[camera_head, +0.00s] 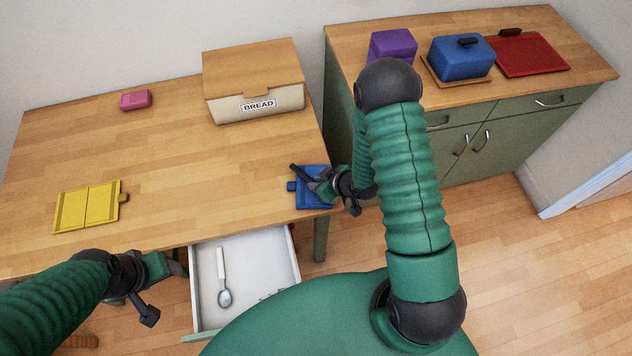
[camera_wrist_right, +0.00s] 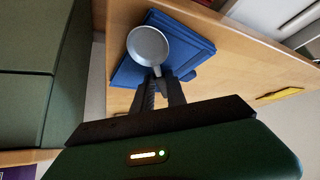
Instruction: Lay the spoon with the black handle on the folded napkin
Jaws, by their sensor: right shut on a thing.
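My right gripper (camera_head: 326,185) is shut on a spoon over the right front corner of the wooden table. The spoon's black handle (camera_head: 299,171) sticks out to the left of the fingers. In the right wrist view, its round grey bowl (camera_wrist_right: 148,46) shows beyond the fingertips (camera_wrist_right: 160,82). Below it lies a blue, flat, layered thing (camera_head: 304,200), which looks like a folded napkin; it also shows in the right wrist view (camera_wrist_right: 190,48). I cannot tell whether the spoon touches it. My left gripper (camera_head: 180,268) is near the table's front edge; its jaw opening is unclear.
An open white drawer (camera_head: 262,265) holds a spoon with a white handle (camera_head: 220,262). A yellow flat thing (camera_head: 88,206), a pink block (camera_head: 136,100) and a bread box (camera_head: 255,85) stand on the table. The table's middle is clear. A green cabinet (camera_head: 560,105) stands behind right.

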